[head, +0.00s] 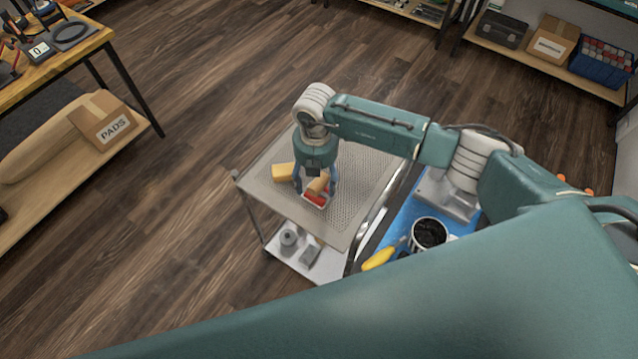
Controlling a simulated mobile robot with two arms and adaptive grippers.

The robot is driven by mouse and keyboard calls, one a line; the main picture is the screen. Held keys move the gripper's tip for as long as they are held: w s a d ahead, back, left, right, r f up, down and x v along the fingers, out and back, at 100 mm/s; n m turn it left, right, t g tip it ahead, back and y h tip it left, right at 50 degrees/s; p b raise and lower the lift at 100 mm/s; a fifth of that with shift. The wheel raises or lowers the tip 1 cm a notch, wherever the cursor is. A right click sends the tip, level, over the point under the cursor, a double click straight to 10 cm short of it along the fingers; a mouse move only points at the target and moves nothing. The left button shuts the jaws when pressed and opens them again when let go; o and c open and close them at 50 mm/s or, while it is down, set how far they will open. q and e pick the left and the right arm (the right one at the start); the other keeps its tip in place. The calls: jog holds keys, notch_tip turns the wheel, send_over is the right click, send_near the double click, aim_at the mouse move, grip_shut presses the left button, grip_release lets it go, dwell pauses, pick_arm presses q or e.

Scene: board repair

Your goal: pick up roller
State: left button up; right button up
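My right gripper (316,190) points down over the perforated top of a cart (350,215). Its two blue fingers are spread apart, one on each side of a small white tray (318,204). A tan piece (318,184) and a red piece (314,199) show between the fingers, at the tray. They may be parts of the roller, but they are too small and too covered by the gripper to tell. I cannot tell whether a finger touches them. A yellow block (283,172) lies on the cart top just left of the gripper. My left gripper is not in view.
Right of the cart, a blue surface (403,218) carries a dark-filled pot (429,233) and a yellow-handled tool (378,259). Grey parts (289,238) sit on the cart's lower shelf. A workbench (75,45) stands at the left. Open wooden floor surrounds the cart's left side.

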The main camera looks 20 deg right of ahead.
jog(key=c, duration=1.4)
jog(key=shift+r, duration=0.1)
notch_tip(320, 180, up, 19)
jog(key=b, duration=0.4)
jog(key=shift+r, duration=0.5)
